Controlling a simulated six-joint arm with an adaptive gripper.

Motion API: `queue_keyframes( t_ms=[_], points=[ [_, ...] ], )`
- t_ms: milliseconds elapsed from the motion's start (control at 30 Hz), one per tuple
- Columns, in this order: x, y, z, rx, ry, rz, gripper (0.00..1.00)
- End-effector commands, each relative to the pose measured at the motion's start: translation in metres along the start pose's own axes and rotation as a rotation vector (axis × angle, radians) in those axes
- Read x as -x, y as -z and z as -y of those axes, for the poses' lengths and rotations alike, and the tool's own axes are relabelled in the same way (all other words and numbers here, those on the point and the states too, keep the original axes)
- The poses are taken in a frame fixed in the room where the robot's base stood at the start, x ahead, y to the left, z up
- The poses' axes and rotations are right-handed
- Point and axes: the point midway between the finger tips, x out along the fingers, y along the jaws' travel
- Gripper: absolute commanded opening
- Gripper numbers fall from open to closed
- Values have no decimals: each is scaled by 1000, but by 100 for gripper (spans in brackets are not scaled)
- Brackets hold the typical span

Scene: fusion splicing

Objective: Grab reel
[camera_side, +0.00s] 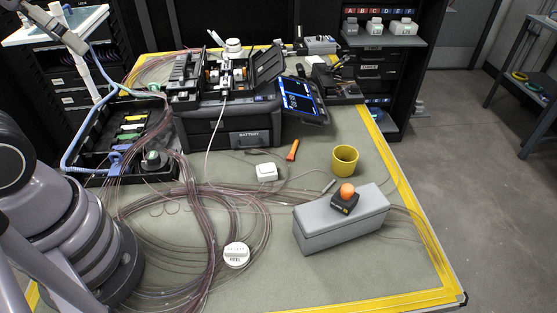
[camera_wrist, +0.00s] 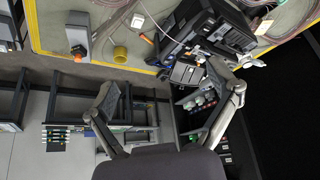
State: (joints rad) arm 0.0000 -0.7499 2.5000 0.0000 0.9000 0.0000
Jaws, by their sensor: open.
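I cannot tell for certain which thing is the reel. A round white disc with dark lettering (camera_side: 236,255) lies flat on the bench mat among coils of thin reddish fibre (camera_side: 205,225). A yellow hollow cylinder (camera_side: 344,160) stands on the mat behind a grey box; it also shows in the wrist view (camera_wrist: 120,54). My gripper (camera_wrist: 162,76) shows in the wrist view with its two fingers spread wide and nothing between them. It is apart from the bench things. I cannot make out the gripper in the side view.
A grey box (camera_side: 340,222) with an orange-topped black piece (camera_side: 346,197) stands at right. The splicer on its black case (camera_side: 235,122) is at the back. A small white box (camera_side: 266,172) and orange marker (camera_side: 292,150) lie mid-bench.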

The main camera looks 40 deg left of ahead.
Motion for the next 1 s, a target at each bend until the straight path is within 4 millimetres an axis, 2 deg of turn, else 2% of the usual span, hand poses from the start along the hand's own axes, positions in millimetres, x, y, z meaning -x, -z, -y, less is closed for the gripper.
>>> queue_keyframes(
  t_ms=[233, 367, 467, 700, 867, 1000],
  points=[
    [-2, 0, 0, 4, -3, 11, 88],
    [-16, 4, -5, 42, -36, 101, 88],
    [-40, 9, -13, 110, -90, 237, 88],
    [-112, 14, -31, 361, -250, 592, 88],
    [-163, 10, -40, 566, -348, 802, 88],
    [-211, -2, -46, 770, -423, 964, 88]
  ],
)
